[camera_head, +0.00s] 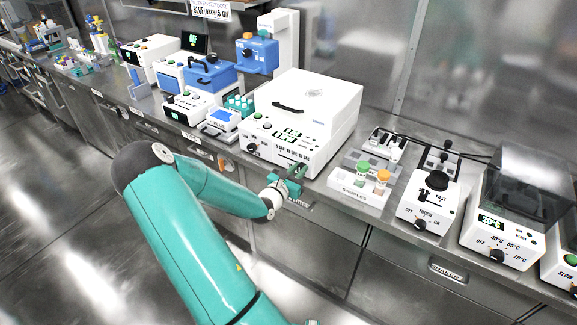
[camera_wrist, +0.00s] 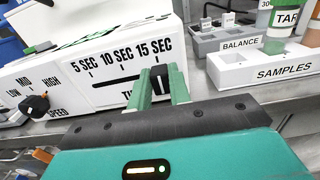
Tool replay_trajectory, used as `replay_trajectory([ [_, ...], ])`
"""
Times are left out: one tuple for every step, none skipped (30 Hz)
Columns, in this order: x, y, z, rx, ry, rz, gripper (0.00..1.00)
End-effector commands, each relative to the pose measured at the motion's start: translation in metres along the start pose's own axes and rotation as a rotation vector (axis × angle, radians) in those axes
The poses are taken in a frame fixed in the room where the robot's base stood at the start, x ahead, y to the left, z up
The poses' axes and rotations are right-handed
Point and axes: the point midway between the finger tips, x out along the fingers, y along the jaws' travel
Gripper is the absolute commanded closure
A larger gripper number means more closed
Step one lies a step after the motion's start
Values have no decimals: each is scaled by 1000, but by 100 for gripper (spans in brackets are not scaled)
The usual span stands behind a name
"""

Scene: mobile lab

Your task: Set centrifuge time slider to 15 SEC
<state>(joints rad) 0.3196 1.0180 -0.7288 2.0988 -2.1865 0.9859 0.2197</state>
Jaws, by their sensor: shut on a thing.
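The white centrifuge (camera_head: 325,98) stands on the bench, its front panel facing my arm. In the wrist view its panel (camera_wrist: 110,62) has a dark time slot labelled 5 SEC, 10 SEC and 15 SEC. The black slider knob (camera_wrist: 160,71) is at the right end of the slot, below the 15 SEC label. My gripper (camera_wrist: 162,84) has its two green fingers on either side of the knob and is shut on it. The fingers hide part of the knob and of the TIME label. In the head view my gripper (camera_head: 297,174) is at the panel's lower right.
A black speed knob (camera_wrist: 35,104) is left of the time slot. A white SAMPLES rack (camera_head: 352,190) with capped tubes and a grey BALANCE block (camera_wrist: 225,40) stand right of the centrifuge. A blue-screened device (camera_head: 222,117) stands to its left.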

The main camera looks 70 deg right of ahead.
Motion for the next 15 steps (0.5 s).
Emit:
replay_trajectory([
  [0, -4, 0, 0, 1, -1, 100],
  [0, -4, 0, 0, 1, 0, 100],
  [0, -5, 0, 0, 2, -1, 100],
  [0, -5, -1, 0, 2, -1, 100],
  [0, -5, -1, 0, 2, -2, 100],
  [0, -5, -1, 0, 2, -2, 100],
  [0, -5, -1, 0, 2, -3, 100],
  [0, -5, -1, 0, 2, -4, 100],
  [0, -6, -1, -1, 2, -4, 100],
  [0, -6, -1, -1, 2, -5, 100],
  [0, -6, -1, -1, 3, -5, 77],
  [0, -6, -1, -1, 2, -5, 69],
  [0, -6, -1, -1, 2, -5, 63],
  [0, -6, -1, -1, 2, -5, 58],
  [0, -6, -1, -1, 2, -4, 58],
])
